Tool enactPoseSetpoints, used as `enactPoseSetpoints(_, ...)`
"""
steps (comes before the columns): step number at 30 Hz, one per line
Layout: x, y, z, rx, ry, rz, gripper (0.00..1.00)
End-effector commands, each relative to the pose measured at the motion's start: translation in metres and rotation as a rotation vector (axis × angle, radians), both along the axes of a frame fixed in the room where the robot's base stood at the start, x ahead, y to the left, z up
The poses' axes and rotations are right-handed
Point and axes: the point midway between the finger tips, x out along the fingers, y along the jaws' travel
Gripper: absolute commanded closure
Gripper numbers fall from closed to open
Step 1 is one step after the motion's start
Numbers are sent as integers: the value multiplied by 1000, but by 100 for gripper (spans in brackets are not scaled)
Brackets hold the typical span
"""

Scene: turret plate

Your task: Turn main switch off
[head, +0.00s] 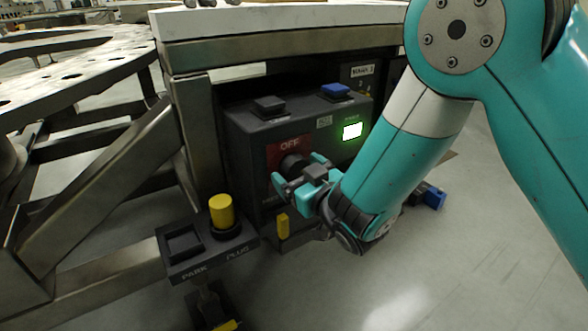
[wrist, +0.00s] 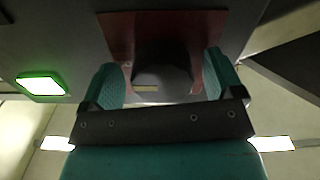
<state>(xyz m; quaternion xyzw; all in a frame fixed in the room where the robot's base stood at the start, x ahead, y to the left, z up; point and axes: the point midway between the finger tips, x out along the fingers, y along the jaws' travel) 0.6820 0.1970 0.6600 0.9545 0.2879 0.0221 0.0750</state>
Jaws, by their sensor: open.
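The main switch is a dark round knob (head: 292,164) on a red plate (head: 288,149) marked OFF, on the front of a dark control box (head: 246,142). In the wrist view the knob (wrist: 162,72) has a pale bar mark and sits between my fingers, in front of the red plate (wrist: 117,30). My gripper (head: 300,174) is open, with one finger on each side of the knob. I cannot tell whether the fingers touch it. In the head view my gripper hides the lower right of the knob and plate.
A lit green indicator (head: 352,131) is on the box front, also in the wrist view (wrist: 41,86). Black (head: 269,105) and blue (head: 336,91) buttons are on top. A yellow plug (head: 222,211) stands in a dark holder (head: 184,266) marked PARK and PLUG. A steel frame (head: 190,140) stands left.

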Motion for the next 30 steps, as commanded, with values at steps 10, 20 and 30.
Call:
enactPoseSetpoints(10,0,1,0,0,-1,1,43)
enactPoseSetpoints(20,0,0,0,-10,-8,0,63)
enactPoseSetpoints(30,0,-1,0,-146,-98,0,63)
